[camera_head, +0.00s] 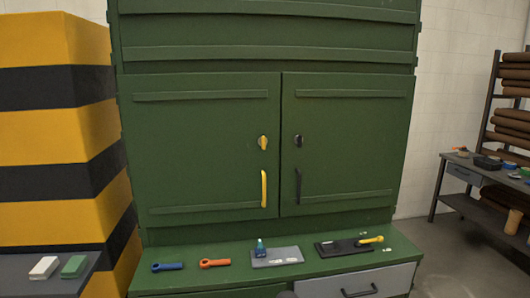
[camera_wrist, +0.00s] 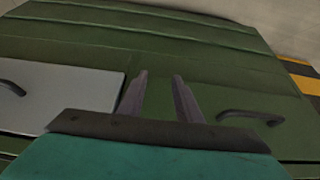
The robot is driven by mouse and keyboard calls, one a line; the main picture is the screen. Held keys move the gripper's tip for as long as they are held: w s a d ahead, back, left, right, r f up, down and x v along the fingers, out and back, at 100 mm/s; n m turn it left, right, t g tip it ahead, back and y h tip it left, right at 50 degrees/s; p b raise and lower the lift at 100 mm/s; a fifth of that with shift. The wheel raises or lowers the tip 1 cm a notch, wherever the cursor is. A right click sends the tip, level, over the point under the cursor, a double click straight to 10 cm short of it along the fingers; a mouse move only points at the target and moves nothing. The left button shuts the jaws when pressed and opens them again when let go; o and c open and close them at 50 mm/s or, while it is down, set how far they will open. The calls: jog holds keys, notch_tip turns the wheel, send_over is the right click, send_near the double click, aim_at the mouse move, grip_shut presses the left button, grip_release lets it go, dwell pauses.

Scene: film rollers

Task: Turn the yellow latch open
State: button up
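The yellow latch (camera_head: 262,142) is a small turn-knob on the left door of the green cabinet (camera_head: 207,115), near the seam between the two doors. Its exact angle is too small to tell. A yellow handle (camera_head: 264,188) stands upright below it. Both doors are shut. My gripper (camera_wrist: 159,78) shows in the wrist view with its two fingers apart and nothing between them. It faces the drawer fronts, and the latch is not in that view. My gripper is not clearly visible in the head view.
A black latch (camera_head: 298,140) and black handle (camera_head: 298,186) are on the right door. On the ledge below lie a blue tool (camera_head: 167,267), an orange tool (camera_head: 214,263), a grey plate (camera_head: 277,257) and a black tray (camera_head: 347,247). A striped pillar (camera_head: 60,120) stands left.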

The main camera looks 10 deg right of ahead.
jog(key=w+r+t+p, duration=0.1)
jog(key=w+r+t, duration=0.1)
jog(key=w+r, duration=0.35)
jog(key=w+r+t, duration=0.1)
jog(key=w+r, duration=0.2)
jog(key=r, duration=0.6)
jog(key=w+r+t+p, duration=0.1)
jog(key=w+r+t, duration=0.2)
jog(key=r, duration=1.2)
jog(key=w+r+t+p, duration=0.2)
jog(key=w+r+t, duration=0.2)
jog(key=r, duration=1.1)
jog(key=t, duration=0.2)
send_near(264, 142)
jog(key=s, duration=0.6)
jog(key=shift+w+f+p, duration=0.1)
jog(key=shift+f+p, duration=0.05)
jog(key=shift+p, duration=0.2)
jog(key=shift+w, duration=0.1)
jog(key=shift+w+p, duration=2.15)
jog(key=shift+w, duration=3.7)
jog(key=shift+w+p, duration=0.35)
jog(key=shift+w, duration=0.6)
